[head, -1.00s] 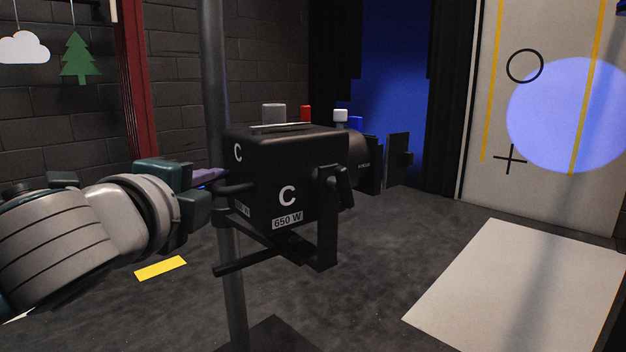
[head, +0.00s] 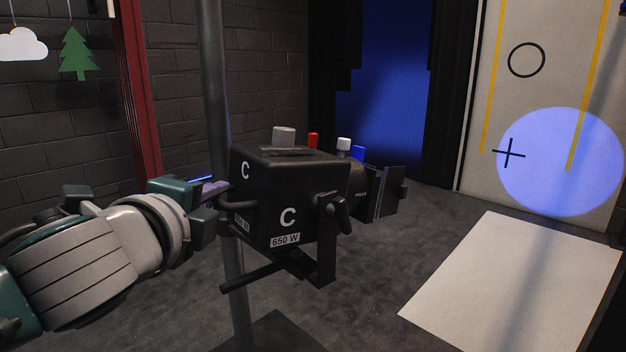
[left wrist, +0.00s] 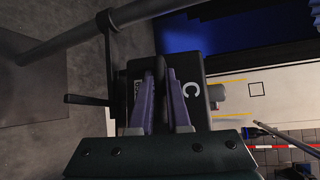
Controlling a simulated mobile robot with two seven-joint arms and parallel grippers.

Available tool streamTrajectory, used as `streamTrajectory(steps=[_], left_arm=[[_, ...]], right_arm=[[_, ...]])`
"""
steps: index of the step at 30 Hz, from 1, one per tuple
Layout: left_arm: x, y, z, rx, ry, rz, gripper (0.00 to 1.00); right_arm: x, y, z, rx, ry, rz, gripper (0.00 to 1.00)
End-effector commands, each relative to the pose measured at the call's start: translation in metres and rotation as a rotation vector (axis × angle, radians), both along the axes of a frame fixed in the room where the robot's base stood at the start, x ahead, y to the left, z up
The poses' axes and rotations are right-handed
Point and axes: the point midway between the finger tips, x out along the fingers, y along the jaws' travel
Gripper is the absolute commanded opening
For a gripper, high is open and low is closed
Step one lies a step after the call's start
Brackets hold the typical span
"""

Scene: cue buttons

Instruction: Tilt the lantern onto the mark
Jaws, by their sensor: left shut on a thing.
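The lantern (head: 285,205) is a black box marked C and 650 W, held in a yoke on a grey pole (head: 217,100), its nose tipped slightly down to the right. My left gripper (head: 217,189) is shut on the handle at its rear. In the left wrist view, the purple fingers (left wrist: 162,100) close around the handle in front of the lantern (left wrist: 195,98). The blue-white light spot (head: 565,165) lies on the pale panel. The black cross mark (head: 509,153) is just inside the spot's left edge; the black circle mark (head: 526,60) is above it, outside. My right gripper is out of view.
Grey, red, white and blue knobs or caps (head: 313,141) show above the lantern. A pale sheet (head: 500,280) lies on the floor at right. A red post (head: 136,100) and hanging cloud (head: 22,44) and tree (head: 77,54) are at left.

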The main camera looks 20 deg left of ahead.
Motion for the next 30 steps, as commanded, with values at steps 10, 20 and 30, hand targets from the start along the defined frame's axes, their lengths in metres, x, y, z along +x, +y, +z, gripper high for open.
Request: streamTrajectory(steps=[10, 20, 30], left_arm=[[0.001, -0.001, 0.000, -0.001, -0.005, -0.003, 0.24], [0.000, 0.000, 0.000, -0.001, -0.003, -0.001, 0.45], [-0.024, -0.007, 0.008, -0.001, 0.000, -0.002, 0.45]], right_arm=[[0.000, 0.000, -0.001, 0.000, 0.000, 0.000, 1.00], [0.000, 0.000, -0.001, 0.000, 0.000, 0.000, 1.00], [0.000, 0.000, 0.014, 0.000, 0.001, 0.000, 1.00]])
